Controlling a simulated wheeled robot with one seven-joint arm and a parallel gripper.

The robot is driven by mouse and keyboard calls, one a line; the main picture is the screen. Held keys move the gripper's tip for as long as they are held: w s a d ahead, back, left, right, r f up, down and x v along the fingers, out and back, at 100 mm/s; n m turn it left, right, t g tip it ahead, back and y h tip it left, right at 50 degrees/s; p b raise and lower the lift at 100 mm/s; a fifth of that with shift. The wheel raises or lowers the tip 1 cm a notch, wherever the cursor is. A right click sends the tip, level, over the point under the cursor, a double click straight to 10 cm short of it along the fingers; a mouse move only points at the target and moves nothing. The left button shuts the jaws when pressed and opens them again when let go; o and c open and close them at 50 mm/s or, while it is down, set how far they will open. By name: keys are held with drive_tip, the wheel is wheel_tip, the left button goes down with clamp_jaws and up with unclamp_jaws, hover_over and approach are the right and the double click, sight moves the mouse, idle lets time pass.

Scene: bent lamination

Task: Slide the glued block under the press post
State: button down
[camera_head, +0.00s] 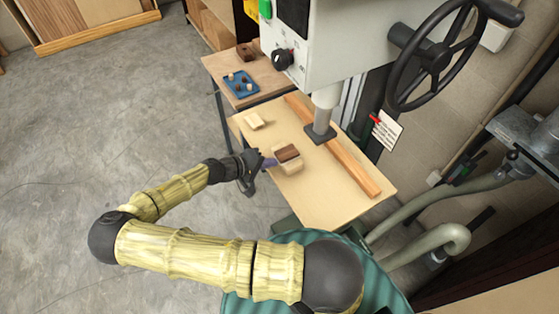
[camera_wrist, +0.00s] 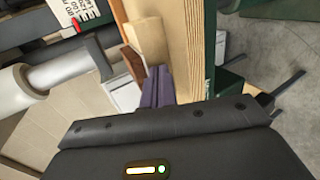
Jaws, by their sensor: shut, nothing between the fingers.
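The glued block (camera_head: 287,153) lies on the pale work table in the head view, with a dark brown layer on top of paler wood. The press post (camera_head: 325,98) comes down behind it and to its right, ending in a flat dark foot (camera_head: 320,134). The block is in front of the foot, not beneath it. My gripper (camera_head: 269,163) is at the block's left side with its purple fingers shut and empty; I cannot tell whether they touch the block. The shut fingers (camera_wrist: 157,87) also show in the wrist view, with the post (camera_wrist: 50,75) to their left.
An orange-brown wooden rail (camera_head: 345,163) runs along the table (camera_head: 325,198) behind the block. A small cream wooden piece (camera_head: 254,121) lies on the table's left part. A blue tray (camera_head: 240,83) with small pieces sits on a table farther back. The table's front right is clear.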

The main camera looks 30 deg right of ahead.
sight(286, 155)
drive_tip(key=shift+d, duration=0.25)
drive_tip(key=shift+d, duration=0.4)
drive_tip(key=shift+d, duration=0.3)
drive_tip(key=shift+d, duration=0.4)
drive_tip(key=shift+d, duration=0.3)
drive_tip(key=shift+d, duration=0.4)
drive_tip(key=shift+d, duration=0.3)
drive_tip(key=shift+d, duration=0.35)
drive_tip(key=shift+w+d, duration=0.1)
drive_tip(key=shift+d, duration=0.25)
